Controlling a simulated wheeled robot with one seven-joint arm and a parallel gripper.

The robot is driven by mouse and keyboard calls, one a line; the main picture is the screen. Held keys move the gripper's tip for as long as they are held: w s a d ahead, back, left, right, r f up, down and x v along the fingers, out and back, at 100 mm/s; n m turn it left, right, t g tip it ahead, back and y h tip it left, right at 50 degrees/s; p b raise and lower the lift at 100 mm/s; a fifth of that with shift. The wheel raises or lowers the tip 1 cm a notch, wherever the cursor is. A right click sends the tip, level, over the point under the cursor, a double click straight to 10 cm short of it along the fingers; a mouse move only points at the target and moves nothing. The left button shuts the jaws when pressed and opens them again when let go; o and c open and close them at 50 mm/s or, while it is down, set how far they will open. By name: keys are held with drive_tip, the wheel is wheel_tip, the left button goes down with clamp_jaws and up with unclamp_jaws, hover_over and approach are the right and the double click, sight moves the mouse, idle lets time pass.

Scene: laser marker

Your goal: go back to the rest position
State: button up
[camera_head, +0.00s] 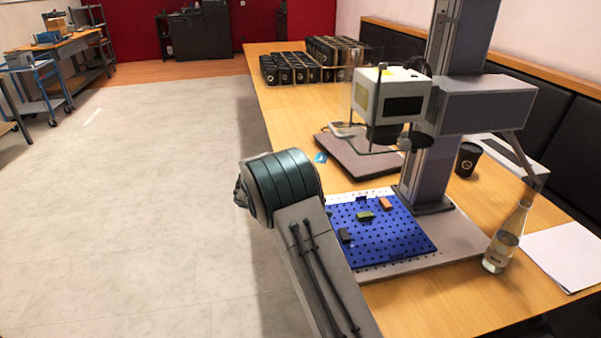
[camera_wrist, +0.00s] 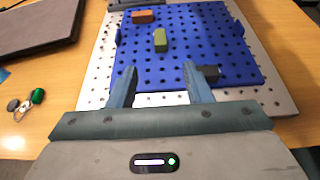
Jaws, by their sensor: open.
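My gripper (camera_wrist: 160,88) is open in the wrist view, its two fingers apart with nothing between them. It is over the near edge of the blue perforated plate (camera_wrist: 185,75). In the head view my arm hides the gripper and the left part of the blue plate (camera_head: 395,246). On the plate are an orange block (camera_head: 385,204), a green block (camera_head: 364,216) and a dark block (camera_head: 345,236). In the wrist view the orange block (camera_wrist: 144,16) and green block (camera_wrist: 160,40) lie ahead of the fingers. The dark block (camera_wrist: 208,72) is beside the right finger.
The laser marker (camera_head: 395,100) and its column stand over the table (camera_head: 285,115). A bottle (camera_head: 505,240), a black cup (camera_head: 467,159) and paper (camera_head: 567,255) are at right. Keys (camera_wrist: 27,103) lie left.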

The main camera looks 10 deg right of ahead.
drive_tip(key=s+a+r+m+y+p, duration=0.1)
drive_tip(key=s+r+m+y, duration=0.3)
drive_tip(key=s, duration=0.7)
drive_tip(key=s+a+r+m+t+y+p, duration=0.1)
drive_tip(key=s+r+m+y+p, duration=0.3)
drive_tip(key=s+r+m, duration=0.3)
drive_tip(key=s+a+r+m+t+y+p, duration=0.1)
drive_tip(key=s+r+m+y+p, duration=0.2)
drive_tip(key=s, duration=1.2)
drive_tip(key=shift+s+a+r+m+y, duration=0.3)
drive_tip(key=shift+r+m+y, duration=1)
drive_tip(key=shift+r+m, duration=0.75)
drive_tip(key=shift+f+m, duration=0.25)
